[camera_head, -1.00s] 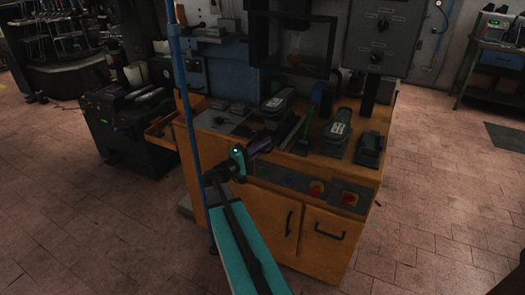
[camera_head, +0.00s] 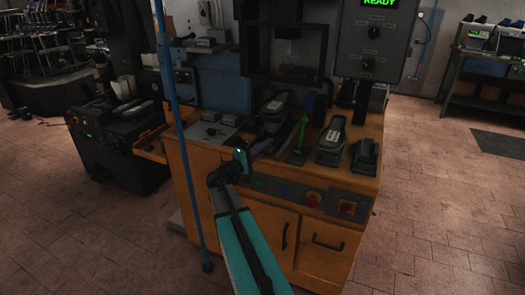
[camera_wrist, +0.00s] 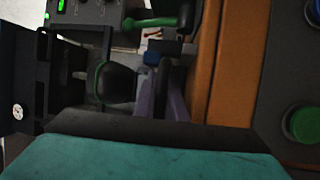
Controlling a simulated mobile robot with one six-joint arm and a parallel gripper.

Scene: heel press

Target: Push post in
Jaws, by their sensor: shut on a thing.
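The heel press stands on a wooden cabinet (camera_head: 262,212). No part can be surely told as the post. A green-handled lever (camera_head: 300,133) rises from the worktop; a green handle also shows in the wrist view (camera_wrist: 160,22). Left of the lever is a dark green-edged pad (camera_head: 276,108). My gripper (camera_head: 264,147) is at the worktop's front edge, left of the lever. In the wrist view its purple fingers (camera_wrist: 165,92) close on a small dark thing, mostly hidden between them. A blue part (camera_wrist: 152,54) lies just beyond the fingertips.
A second dark pad (camera_head: 332,136) and a black block (camera_head: 366,156) stand on the right of the worktop. The display (camera_head: 379,3) reads READY. A blue pole (camera_head: 180,140) stands left.

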